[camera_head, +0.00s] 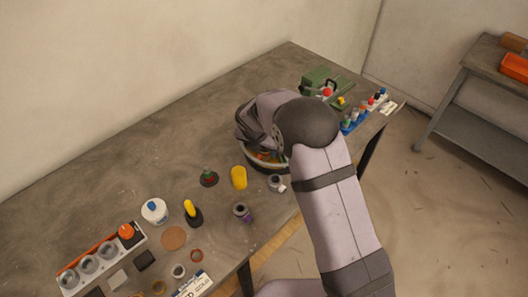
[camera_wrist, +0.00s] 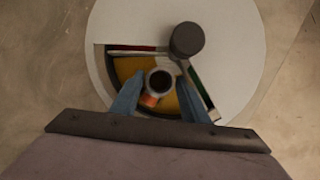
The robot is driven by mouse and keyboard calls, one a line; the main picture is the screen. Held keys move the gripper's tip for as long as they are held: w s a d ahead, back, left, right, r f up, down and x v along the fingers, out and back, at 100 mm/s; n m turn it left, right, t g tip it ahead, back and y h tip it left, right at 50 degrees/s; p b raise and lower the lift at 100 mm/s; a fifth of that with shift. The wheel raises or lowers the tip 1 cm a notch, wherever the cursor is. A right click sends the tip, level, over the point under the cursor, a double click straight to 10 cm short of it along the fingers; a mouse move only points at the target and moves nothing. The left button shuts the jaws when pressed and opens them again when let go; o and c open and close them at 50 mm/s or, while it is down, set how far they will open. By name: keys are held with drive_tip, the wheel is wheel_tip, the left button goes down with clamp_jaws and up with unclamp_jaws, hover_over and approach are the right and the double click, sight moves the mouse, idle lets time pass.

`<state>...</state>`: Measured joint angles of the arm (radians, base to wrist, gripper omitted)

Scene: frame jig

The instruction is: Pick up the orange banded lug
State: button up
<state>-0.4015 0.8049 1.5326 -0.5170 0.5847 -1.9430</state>
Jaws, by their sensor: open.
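In the wrist view, a small upright piece with a grey rim, a dark round top and an orange patch low on its side appears to be the orange banded lug (camera_wrist: 151,99). It sits in the open, yellow-floored sector of a round pale cover (camera_wrist: 115,22). My gripper (camera_wrist: 160,84) is open, with one blue finger on each side of the lug; I cannot tell whether they touch it. In the head view, my wrist hides the fingers and the lug, and part of the round container (camera_head: 254,163) shows below it.
A dark grey knob (camera_wrist: 187,39) rises from the cover close beyond the lug. Walls edge the open sector. In the head view, a yellow cylinder (camera_head: 239,177) and a grey fitting (camera_head: 276,183) stand close by. A green fixture (camera_head: 318,78) stands behind.

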drive_tip(key=shift+w+f, duration=0.1)
drive_tip(key=shift+f, duration=0.2)
drive_tip(key=shift+c, duration=0.2)
drive_tip(key=c, duration=0.8)
drive_tip(key=shift+o, duration=0.2)
drive_tip(key=shift+r, duration=0.15)
